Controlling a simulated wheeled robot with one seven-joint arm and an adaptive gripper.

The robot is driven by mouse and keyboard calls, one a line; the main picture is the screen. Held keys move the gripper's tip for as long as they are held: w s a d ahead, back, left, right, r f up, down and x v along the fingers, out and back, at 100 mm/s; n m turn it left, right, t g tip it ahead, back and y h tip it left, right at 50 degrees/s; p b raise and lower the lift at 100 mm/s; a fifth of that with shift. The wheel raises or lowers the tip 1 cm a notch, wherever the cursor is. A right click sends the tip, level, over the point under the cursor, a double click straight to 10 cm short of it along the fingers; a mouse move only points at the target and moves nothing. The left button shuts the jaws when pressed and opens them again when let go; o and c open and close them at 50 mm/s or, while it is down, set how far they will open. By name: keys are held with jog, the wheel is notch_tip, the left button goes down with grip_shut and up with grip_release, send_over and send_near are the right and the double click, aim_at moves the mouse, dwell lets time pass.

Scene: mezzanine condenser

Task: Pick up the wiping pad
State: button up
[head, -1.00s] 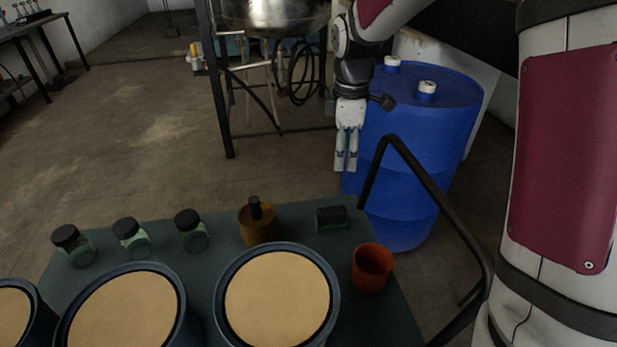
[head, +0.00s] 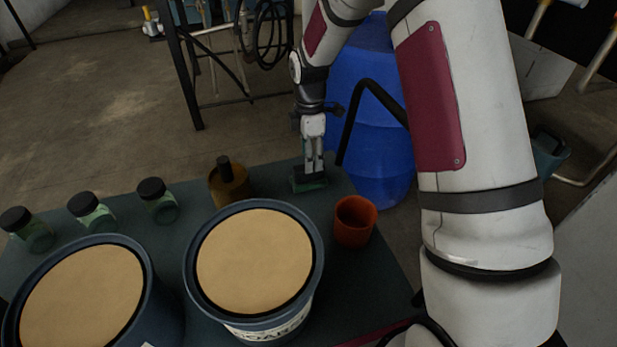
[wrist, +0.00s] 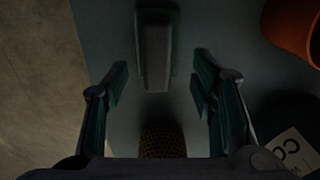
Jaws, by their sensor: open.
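In the wrist view the pad (wrist: 157,50) is at the top centre, ahead of the fingertips. My gripper (head: 313,168) points down right at the pad in the head view and hides part of it. In the wrist view my gripper (wrist: 160,85) is open, its fingers apart with nothing between them.
Large drums with tan tops (head: 255,258) fill the near table. Several dark-lidded jars (head: 158,200) stand further left. A black rail (head: 371,100) and blue barrel (head: 381,160) are behind.

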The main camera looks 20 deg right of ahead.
aim_at(309, 175)
jog(key=shift+w+f+b, duration=0.2)
jog(key=shift+f+b, duration=0.55)
jog(key=shift+f, duration=1.95)
jog(key=shift+r, duration=0.1)
grip_shut()
